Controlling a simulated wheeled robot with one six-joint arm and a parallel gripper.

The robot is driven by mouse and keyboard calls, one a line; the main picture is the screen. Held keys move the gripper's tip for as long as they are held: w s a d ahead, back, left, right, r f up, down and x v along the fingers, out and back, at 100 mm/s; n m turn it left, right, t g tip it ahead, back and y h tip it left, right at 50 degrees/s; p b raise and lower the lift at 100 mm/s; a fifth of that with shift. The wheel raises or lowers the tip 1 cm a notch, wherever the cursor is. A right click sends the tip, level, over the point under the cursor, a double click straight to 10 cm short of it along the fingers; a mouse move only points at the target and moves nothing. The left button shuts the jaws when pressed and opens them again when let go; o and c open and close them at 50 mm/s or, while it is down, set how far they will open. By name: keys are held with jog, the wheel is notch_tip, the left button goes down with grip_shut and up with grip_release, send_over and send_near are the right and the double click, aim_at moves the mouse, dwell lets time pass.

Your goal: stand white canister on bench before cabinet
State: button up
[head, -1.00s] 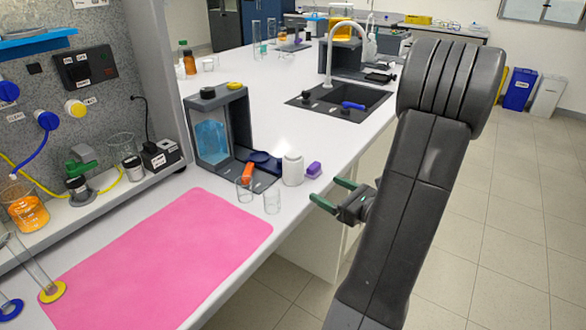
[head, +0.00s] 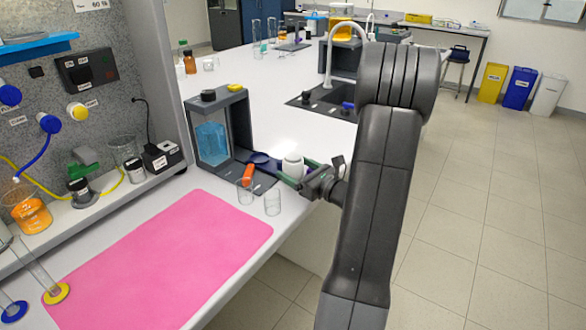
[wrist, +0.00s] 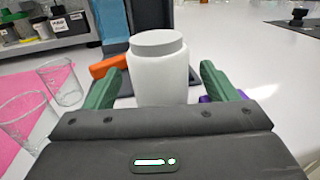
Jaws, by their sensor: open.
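The white canister (head: 293,166) stands upright on the white bench, beside the dark base of the grey cabinet (head: 238,112). In the wrist view the canister (wrist: 158,75) has a grey lid and sits between the two green fingers of my gripper (wrist: 165,90). The fingers are open, one on each side, with a visible gap on both sides. In the head view my gripper (head: 295,172) reaches in from the right at the bench edge and partly hides the canister. The cabinet has a blue-tinted panel and a dark base.
Two clear beakers (head: 272,203) stand close in front of the canister, near the bench edge. An orange object (head: 248,173) lies on the cabinet's base. A purple block (wrist: 206,98) shows by the right finger. The pink mat (head: 160,260) lies clear at the front left.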

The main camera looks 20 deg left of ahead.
jog(key=shift+x, duration=0.8)
jog(key=c, duration=1.3)
jog(key=shift+r, duration=0.1)
